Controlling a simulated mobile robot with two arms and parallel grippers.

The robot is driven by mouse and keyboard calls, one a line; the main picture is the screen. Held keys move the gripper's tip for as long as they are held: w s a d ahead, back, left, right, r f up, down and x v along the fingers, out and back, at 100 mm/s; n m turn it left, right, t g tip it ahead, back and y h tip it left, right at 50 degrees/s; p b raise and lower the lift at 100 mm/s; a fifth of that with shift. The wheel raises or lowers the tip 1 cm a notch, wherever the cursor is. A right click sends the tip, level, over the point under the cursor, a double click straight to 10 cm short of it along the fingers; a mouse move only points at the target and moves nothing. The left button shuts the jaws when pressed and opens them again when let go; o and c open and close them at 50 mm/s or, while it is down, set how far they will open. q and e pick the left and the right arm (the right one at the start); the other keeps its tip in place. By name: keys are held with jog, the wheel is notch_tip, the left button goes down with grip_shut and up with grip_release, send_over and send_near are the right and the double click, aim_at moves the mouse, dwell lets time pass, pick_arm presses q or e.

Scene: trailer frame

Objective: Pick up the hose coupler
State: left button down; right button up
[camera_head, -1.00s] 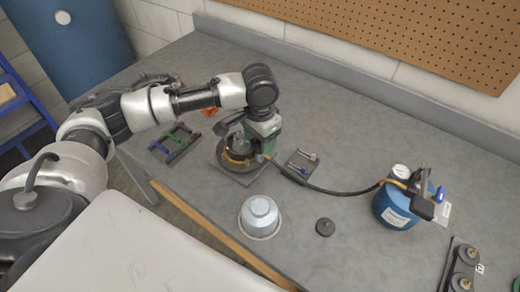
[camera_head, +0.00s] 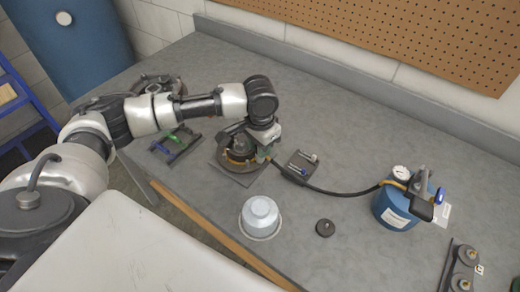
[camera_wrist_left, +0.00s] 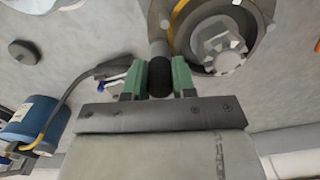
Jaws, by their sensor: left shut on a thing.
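The hose coupler (camera_wrist_left: 160,77) shows in the left wrist view as a short black cylinder between the two green fingers of my left gripper (camera_wrist_left: 159,80). The fingers are shut on its sides. A grey stub (camera_wrist_left: 158,28) runs from it, beside a round metal fitting (camera_wrist_left: 217,45). In the head view my left gripper (camera_head: 263,155) is at the right edge of the round fixture (camera_head: 238,148), on a square plate, and mostly hides the coupler. The black hose (camera_head: 330,191) runs from there to the blue tank (camera_head: 393,208). My right gripper is not in view.
A small tray with bits (camera_head: 301,163) lies just right of the gripper. A rack with coloured tools (camera_head: 176,143) lies left. The back of the bench is clear.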

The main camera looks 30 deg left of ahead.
pick_arm(q)
jog(key=shift+r, duration=0.1)
jog(key=shift+r, duration=0.55)
notch_tip(320, 180, up, 2)
jog(key=shift+r+b, duration=0.25)
jog(key=shift+b, duration=0.05)
jog(key=w+d+r+p, duration=0.3)
jog(key=d+r+p, duration=0.1)
jog(key=d+r, duration=0.6)
jog(key=shift+w+d+r, duration=0.25)
jog(key=shift+w+d, duration=0.05)
jog(key=shift+d, duration=0.25)
